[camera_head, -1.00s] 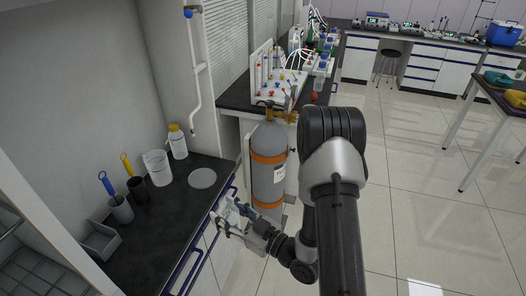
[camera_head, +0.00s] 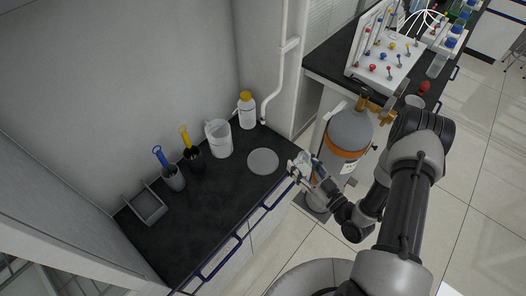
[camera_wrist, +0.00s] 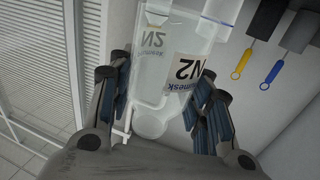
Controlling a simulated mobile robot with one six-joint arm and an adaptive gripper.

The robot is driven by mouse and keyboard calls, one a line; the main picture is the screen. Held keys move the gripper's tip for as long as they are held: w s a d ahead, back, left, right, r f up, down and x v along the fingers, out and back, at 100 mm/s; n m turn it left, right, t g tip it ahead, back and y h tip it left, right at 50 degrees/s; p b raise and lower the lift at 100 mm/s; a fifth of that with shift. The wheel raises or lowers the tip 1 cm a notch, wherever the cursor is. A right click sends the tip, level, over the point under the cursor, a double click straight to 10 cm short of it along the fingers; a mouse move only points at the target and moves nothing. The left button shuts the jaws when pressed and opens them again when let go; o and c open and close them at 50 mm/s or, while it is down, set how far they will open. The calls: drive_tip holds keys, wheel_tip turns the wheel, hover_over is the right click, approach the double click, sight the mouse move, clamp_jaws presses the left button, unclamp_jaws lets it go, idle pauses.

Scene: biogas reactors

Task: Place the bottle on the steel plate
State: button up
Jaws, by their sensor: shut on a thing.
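The round grey steel plate (camera_head: 263,161) lies flat on the black counter near its right end, bare on top. My gripper (camera_head: 306,166) is just right of the plate, by the counter's front edge. It is shut on a clear bottle with an N2 label. The bottle (camera_wrist: 180,45) shows between the blue-padded fingers in the wrist view (camera_wrist: 160,88). In the head view the bottle is small and mostly covered by my gripper, so its tilt and height above the counter are unclear.
A white jug (camera_head: 218,140) and a yellow-capped bottle (camera_head: 247,111) stand behind the plate. Two brush holders (camera_head: 194,160) and a grey tray (camera_head: 147,207) are farther left. A gas cylinder (camera_head: 346,145) stands right of the counter. Blue rails (camera_head: 237,240) line the counter front.

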drive_tip(key=w+a, duration=1)
drive_tip(key=a, duration=0.3)
drive_tip(key=shift+w+f+b, duration=0.15)
drive_tip(key=shift+f+b, duration=0.35)
drive_tip(key=shift+f, duration=1.25)
drive_tip(key=shift+w+f+b, duration=0.1)
drive_tip(key=shift+f+b, duration=0.35)
drive_tip(key=shift+f, duration=1.3)
drive_tip(key=shift+f, duration=0.1)
drive_tip(key=o, duration=1.2)
drive_tip(key=shift+f, duration=0.1)
drive_tip(key=shift+c, duration=0.2)
